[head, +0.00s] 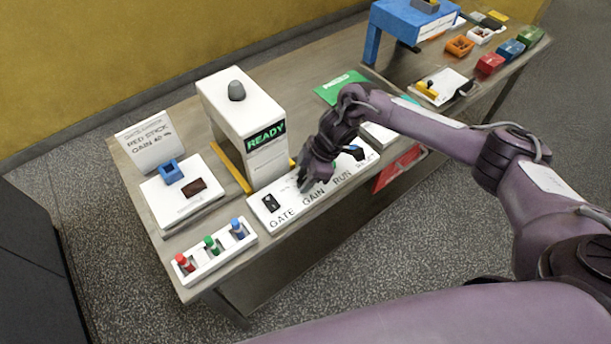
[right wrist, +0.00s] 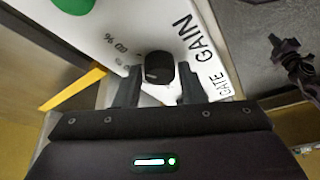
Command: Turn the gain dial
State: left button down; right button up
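The gain dial (right wrist: 158,67) is a black round knob on a white panel (right wrist: 125,30), beside the printed word GAIN and small scale numbers. In the right wrist view it sits between the two fingertips of my right gripper (right wrist: 159,88). The fingers are apart, with a visible gap on each side of the knob. In the head view my right gripper (head: 309,180) reaches down over the panel above the GAIN label and hides the dial. A card (head: 151,143) at the bench's left end reads RED STICK, GAIN 40 %. My left gripper is not seen in the head view.
A black gate switch (head: 271,203) is left of my right gripper. A white machine (head: 243,130) with a READY screen stands behind the panel. A rack of coloured sticks (head: 212,248) is at the front left. A blue frame (head: 402,28) and coloured blocks are farther right.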

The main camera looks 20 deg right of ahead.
jog(key=c, duration=0.6)
jog(key=shift+o, duration=0.2)
jog(key=n+b, duration=0.1)
jog(key=b, duration=0.1)
jog(key=n+g+b, duration=0.1)
jog(key=n, duration=0.1)
jog(key=shift+w+f+b, duration=0.15)
jog(key=shift+w+b, duration=0.05)
jog(key=shift+b, duration=0.15)
jog(key=shift+n+g+b, duration=0.4)
jog(key=shift+n+b, duration=0.25)
jog(key=shift+n, duration=0.15)
jog(key=shift+r+n, duration=0.2)
jog(key=shift+n, duration=0.4)
jog(key=shift+w+r+n+g+h, duration=0.1)
jog(key=shift+n+g+h, duration=0.3)
jog(key=shift+n, duration=0.5)
jog(key=o, duration=1)
